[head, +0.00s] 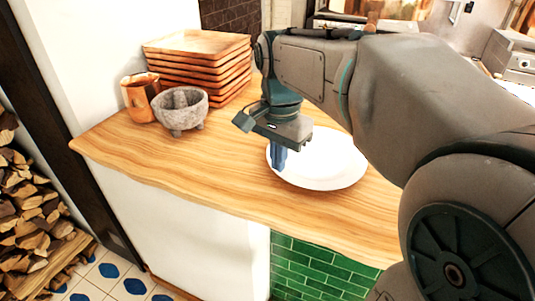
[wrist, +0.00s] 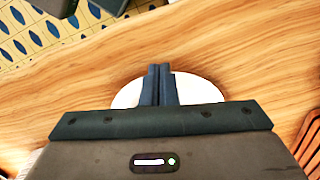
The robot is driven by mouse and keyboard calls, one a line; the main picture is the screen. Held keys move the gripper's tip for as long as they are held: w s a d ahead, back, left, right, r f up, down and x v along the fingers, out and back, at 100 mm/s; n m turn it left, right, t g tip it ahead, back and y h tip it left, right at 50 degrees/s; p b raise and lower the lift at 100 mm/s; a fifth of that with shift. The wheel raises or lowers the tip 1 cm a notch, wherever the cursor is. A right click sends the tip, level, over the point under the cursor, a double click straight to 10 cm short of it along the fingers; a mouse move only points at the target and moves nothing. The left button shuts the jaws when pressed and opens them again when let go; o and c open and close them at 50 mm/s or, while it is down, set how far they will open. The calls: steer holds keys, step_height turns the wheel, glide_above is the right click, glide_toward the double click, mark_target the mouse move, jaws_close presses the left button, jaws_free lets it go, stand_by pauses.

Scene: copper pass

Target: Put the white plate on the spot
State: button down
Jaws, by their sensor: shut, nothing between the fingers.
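A round white plate (head: 325,160) lies flat on the wooden counter (head: 215,170) in the head view, right of the middle. It also shows in the wrist view (wrist: 198,90), partly hidden behind my gripper's body and fingers. My gripper (head: 278,160) points down at the plate's left rim, with its blue fingers closed together. In the wrist view the fingers (wrist: 158,72) are side by side with nothing between them. The fingertips overlap the plate in the picture; I cannot tell whether they touch it. No marked spot is visible on the counter.
A stack of square wooden plates (head: 197,65), a stone mortar (head: 181,110) and a copper mug (head: 140,97) stand at the counter's back left. Bare wood lies between them and the plate. Firewood (head: 35,215) is piled on the floor at far left.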

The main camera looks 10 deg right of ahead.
steer(key=shift+m, duration=0.7)
steer(key=f, duration=0.6)
steer(key=w+f, duration=0.1)
steer(key=f, duration=0.3)
steer(key=shift+a, duration=0.15)
steer(key=shift+w+d+r, duration=0.25)
steer(key=shift+w+d, duration=0.6)
steer(key=shift+d, duration=0.25)
steer(key=shift+w+d, duration=0.35)
steer(key=shift+d, duration=0.15)
steer(key=shift+p, duration=0.3)
